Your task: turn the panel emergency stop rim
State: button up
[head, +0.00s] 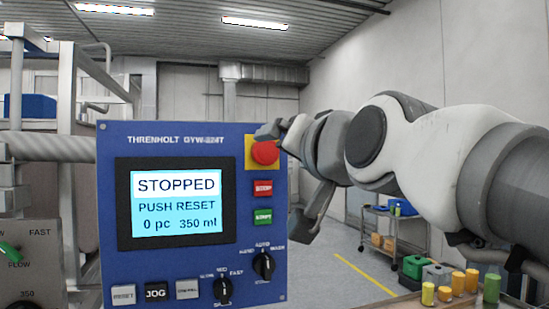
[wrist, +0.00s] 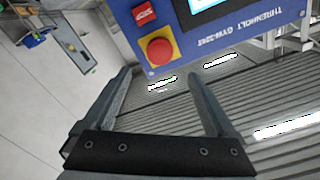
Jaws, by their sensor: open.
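The emergency stop is a round red button (head: 265,152) on a yellow square plate, at the upper right of the blue control panel (head: 120,270). My gripper (head: 283,131) comes in from the right, and a finger overlaps the plate's upper right edge in the head view. In the wrist view the red button (wrist: 158,48) appears beyond and between the two spread fingertips of my open gripper (wrist: 160,76). The jaws are empty. Contact with the button does not show. The panel screen (head: 178,204) reads STOPPED, PUSH RESET, 0 pc 350 ml.
Below the stop sit a red button (head: 263,188), a green button (head: 263,217) and a black selector knob (head: 263,266). A metal frame stands left of the panel. A cart (head: 385,232) and several yellow and green containers are at the right. Open floor lies behind.

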jog(key=v, duration=0.7)
jog(key=shift+b, duration=0.45)
jog(key=shift+s+d, duration=0.1)
jog(key=d+f+n+g+h, duration=0.1)
jog(key=d+f+g, duration=0.15)
jog(key=f, duration=0.75)
jog(key=d+f+g+h, duration=0.1)
jog(key=f+g+h, duration=0.15)
jog(key=f, duration=0.75)
jog(key=s+d+f+n+g, duration=0.1)
jog(key=s+d+f+g, duration=0.1)
jog(key=f, duration=0.7)
jog(key=s+d+f+g+h, duration=0.1)
jog(key=s+d+f+g, duration=0.2)
jog(key=s+f, duration=0.3)
notch_tip(320, 180, down, 4)
jog(key=shift+d+r+n+g, duration=0.2)
jog(key=shift+d+n+g, duration=0.2)
jog(key=shift+g, duration=0.5)
jog(key=shift+s+a+h, duration=0.1)
jog(key=shift+a+h, duration=0.05)
jog(key=shift+h, duration=0.1)
